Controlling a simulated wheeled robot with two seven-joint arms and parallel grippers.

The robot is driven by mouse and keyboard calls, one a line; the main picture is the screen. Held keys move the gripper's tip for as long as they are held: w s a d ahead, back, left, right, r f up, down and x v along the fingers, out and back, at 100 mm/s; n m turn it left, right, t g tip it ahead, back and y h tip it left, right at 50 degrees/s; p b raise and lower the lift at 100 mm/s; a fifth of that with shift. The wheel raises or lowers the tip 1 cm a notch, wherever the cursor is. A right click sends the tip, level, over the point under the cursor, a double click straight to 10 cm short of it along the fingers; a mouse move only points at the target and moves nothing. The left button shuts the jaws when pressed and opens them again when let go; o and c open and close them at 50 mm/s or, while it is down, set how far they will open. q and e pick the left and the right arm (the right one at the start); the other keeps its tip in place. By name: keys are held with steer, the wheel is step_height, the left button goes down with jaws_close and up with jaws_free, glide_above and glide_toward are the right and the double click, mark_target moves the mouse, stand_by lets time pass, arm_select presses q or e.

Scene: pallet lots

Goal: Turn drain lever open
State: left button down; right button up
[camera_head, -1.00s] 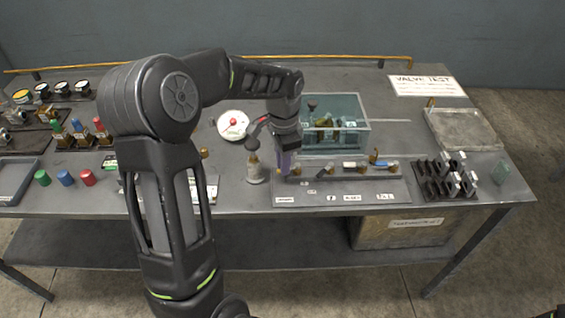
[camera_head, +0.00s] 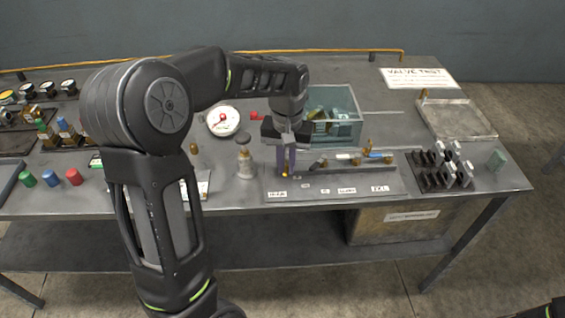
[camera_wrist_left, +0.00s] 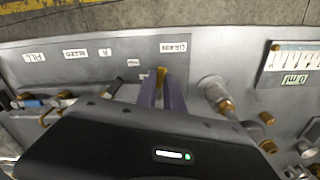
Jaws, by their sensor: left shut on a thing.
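The drain lever (camera_wrist_left: 161,76) shows as a small brass end between the purple fingertips in the left wrist view; the rest of it is hidden by the fingers. My left gripper (camera_head: 286,172) is shut on it, fingers pointing down at the left end of the valve panel (camera_head: 300,185). The fingers also show in the left wrist view (camera_wrist_left: 163,88). The white DRAIN label (camera_head: 277,194) lies on the panel just in front of the fingertips.
A metal bottle-like fitting (camera_head: 245,162) stands close to the left of the fingers. A clear blue tank (camera_head: 345,130) is behind the hand. Other valves with a blue handle (camera_head: 374,154) line the panel to the right. Black clamps (camera_head: 440,168) stand farther right.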

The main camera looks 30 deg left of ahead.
arm_select(q)
steer(key=shift+w+d+n, duration=0.15)
steer(key=shift+d+n, duration=0.1)
steer(key=shift+n, duration=0.5)
steer(key=shift+w+d+n, duration=0.15)
steer(key=shift+d+n, duration=0.1)
steer(key=shift+n, duration=0.5)
steer(key=c, duration=1.5)
jaws_free()
steer(key=shift+o, duration=0.2)
step_height(320, 180, up, 8)
steer(key=shift+b, duration=0.35)
steer(key=shift+f, duration=0.1)
